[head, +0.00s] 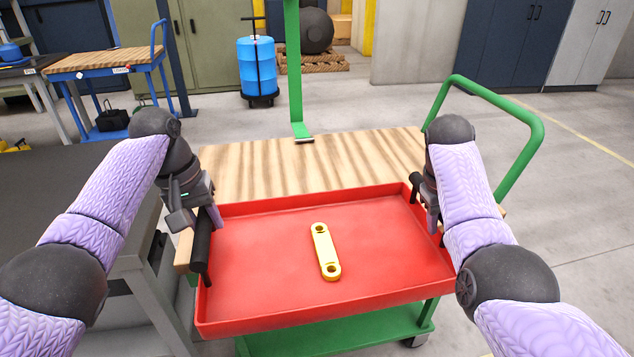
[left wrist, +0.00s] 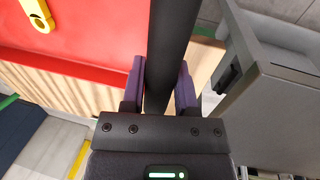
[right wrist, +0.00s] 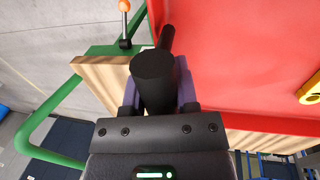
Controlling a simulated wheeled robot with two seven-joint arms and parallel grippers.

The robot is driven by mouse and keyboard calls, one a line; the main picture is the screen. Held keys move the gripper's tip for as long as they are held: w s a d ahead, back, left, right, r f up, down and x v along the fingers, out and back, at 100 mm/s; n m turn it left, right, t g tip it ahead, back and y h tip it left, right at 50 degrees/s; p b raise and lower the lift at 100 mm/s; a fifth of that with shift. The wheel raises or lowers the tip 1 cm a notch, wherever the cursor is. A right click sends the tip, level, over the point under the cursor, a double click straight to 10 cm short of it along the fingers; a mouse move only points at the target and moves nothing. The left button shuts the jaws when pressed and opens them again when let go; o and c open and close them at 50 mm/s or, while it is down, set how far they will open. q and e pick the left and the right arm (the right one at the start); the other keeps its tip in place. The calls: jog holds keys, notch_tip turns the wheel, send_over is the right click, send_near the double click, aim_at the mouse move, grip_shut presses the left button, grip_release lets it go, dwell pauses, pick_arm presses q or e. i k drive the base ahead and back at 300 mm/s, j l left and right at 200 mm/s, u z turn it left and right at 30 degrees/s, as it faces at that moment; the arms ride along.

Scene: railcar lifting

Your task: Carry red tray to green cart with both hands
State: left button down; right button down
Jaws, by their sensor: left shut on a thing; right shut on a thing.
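The red tray (head: 270,285) is level in the head view, with a yellow link bar (head: 325,252) lying in it. The tray overlaps the near part of the green cart's wooden top (head: 300,162); I cannot tell whether it touches the top. My left gripper (head: 205,215) is shut on the tray's left black handle (head: 200,250); the handle runs between the fingers in the left wrist view (left wrist: 160,85). My right gripper (head: 432,205) is shut on the right black handle, which shows in the right wrist view (right wrist: 153,80). The cart's green lower shelf (head: 340,330) shows below the tray.
A dark workbench (head: 75,190) stands close at the left. The cart has a green handle loop (head: 535,130) at the right and a green post (head: 293,70) at the back. A blue barrel (head: 257,68) and a blue cart (head: 105,62) stand farther back. Floor is clear at the right.

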aim_at(317, 180)
jog(key=i, duration=1)
